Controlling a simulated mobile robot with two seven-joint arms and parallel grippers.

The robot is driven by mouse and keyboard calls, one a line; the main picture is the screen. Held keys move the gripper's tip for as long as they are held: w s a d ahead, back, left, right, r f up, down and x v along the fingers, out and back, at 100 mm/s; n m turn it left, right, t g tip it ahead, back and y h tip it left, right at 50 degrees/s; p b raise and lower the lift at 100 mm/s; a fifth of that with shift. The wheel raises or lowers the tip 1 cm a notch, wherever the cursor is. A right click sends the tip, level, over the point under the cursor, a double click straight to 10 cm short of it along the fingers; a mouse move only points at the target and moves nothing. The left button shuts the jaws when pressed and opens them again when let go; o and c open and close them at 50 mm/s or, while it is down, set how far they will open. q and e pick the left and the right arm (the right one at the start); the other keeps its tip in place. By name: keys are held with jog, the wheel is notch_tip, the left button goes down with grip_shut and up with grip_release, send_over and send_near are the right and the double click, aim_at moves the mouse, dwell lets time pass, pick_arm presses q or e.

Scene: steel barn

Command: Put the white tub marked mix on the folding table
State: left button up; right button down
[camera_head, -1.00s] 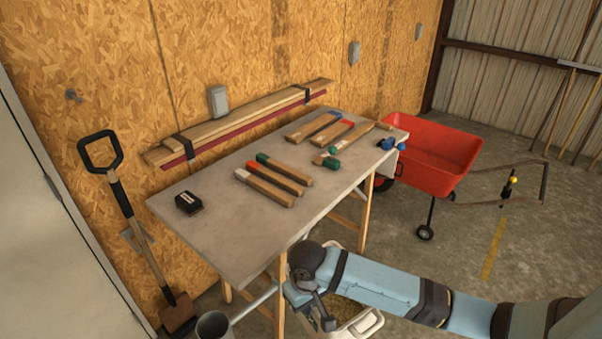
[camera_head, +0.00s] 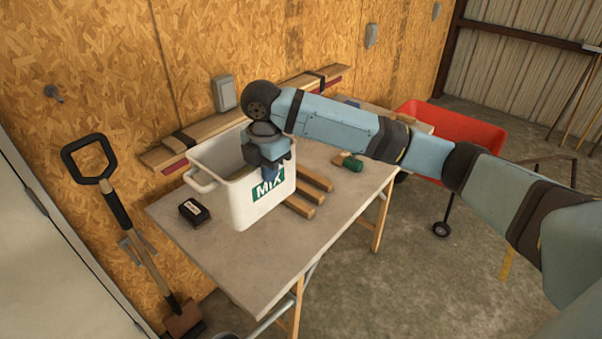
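The white tub (camera_head: 241,203) has a green label reading MIX and a handle at its left. It is upright over the middle of the folding table (camera_head: 240,262), right of the black tape measure. I cannot tell whether its base touches the tabletop or hangs just above it. My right gripper (camera_head: 271,170) is at the tub's right rim, pointing down, and appears shut on it; the fingertips are partly hidden. My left gripper is not in view.
The black tape measure (camera_head: 194,211) lies left of the tub. Boards (camera_head: 167,156) lie along the wall side. A spade (camera_head: 136,230) leans at the left. A red cart (camera_head: 455,125) stands beyond the table.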

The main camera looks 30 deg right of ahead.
notch_tip(320, 180, down, 19)
jog(key=p, duration=0.2)
jog(key=shift+f, duration=0.15)
jog(key=shift+s+f, duration=0.1)
jog(key=c, duration=1.3)
grip_release()
jog(key=shift+r+b, duration=0.85)
jog(key=shift+r, duration=5.25)
jog(key=shift+s+f, duration=0.1)
